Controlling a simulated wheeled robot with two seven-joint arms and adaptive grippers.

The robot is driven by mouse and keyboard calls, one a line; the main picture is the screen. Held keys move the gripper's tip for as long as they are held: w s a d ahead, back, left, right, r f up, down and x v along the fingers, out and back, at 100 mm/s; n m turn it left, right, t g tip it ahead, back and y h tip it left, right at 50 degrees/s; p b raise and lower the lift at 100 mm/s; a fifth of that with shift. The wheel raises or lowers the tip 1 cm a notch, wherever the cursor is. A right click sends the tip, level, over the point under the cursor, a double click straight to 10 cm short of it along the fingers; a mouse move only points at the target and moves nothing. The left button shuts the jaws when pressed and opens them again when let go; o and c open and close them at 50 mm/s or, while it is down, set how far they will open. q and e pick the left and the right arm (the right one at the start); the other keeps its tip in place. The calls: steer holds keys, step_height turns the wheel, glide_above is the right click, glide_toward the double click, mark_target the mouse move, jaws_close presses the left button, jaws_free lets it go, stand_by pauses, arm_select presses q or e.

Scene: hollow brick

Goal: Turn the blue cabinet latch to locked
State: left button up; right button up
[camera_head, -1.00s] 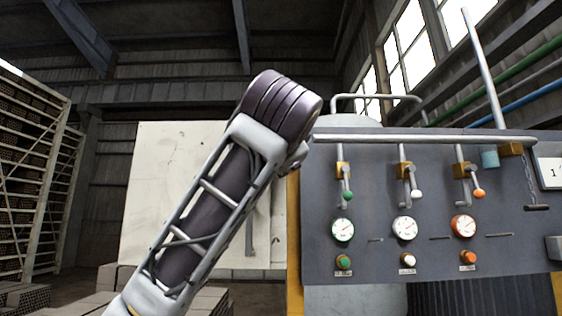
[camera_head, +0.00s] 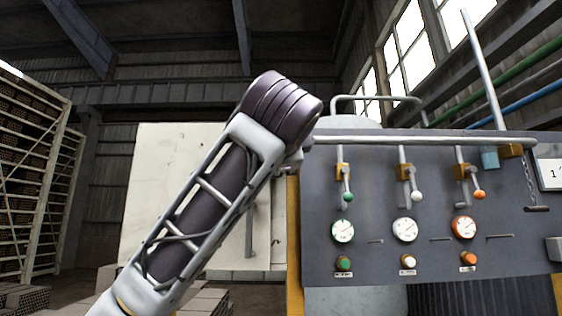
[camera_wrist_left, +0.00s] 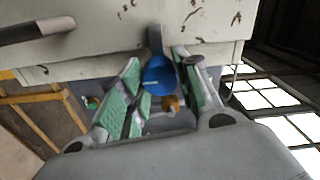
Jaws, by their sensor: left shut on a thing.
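The off-white cabinet (camera_head: 150,160) stands left of the control panel in the head view, mostly behind my left arm. Its scuffed face (camera_wrist_left: 190,20) fills the top of the left wrist view. The blue latch (camera_wrist_left: 159,76) has a rounded blue end on a short grey stem at the cabinet's lower edge in that view. My left gripper (camera_wrist_left: 160,88) is shut on the blue latch, with a green-padded finger on each side. The head view hides the latch and the gripper's fingers behind my arm. My right gripper is not in view.
The grey control panel (camera_head: 375,240) stands close on the right, with small levers, gauges (camera_head: 404,230) and buttons. A grey rail (camera_head: 425,139) runs along its top. A dark bar handle (camera_wrist_left: 35,30) sticks out from the cabinet face. Brick racks (camera_head: 35,170) stand far left.

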arm_select(q)
steer(key=o, duration=1.1)
steer(key=shift+c, duration=0.2)
steer(key=shift+s, duration=0.15)
steer(key=s, duration=1.1)
steer(key=shift+s, duration=0.3)
steer(key=shift+s, duration=0.1)
steer(key=shift+f, duration=0.1)
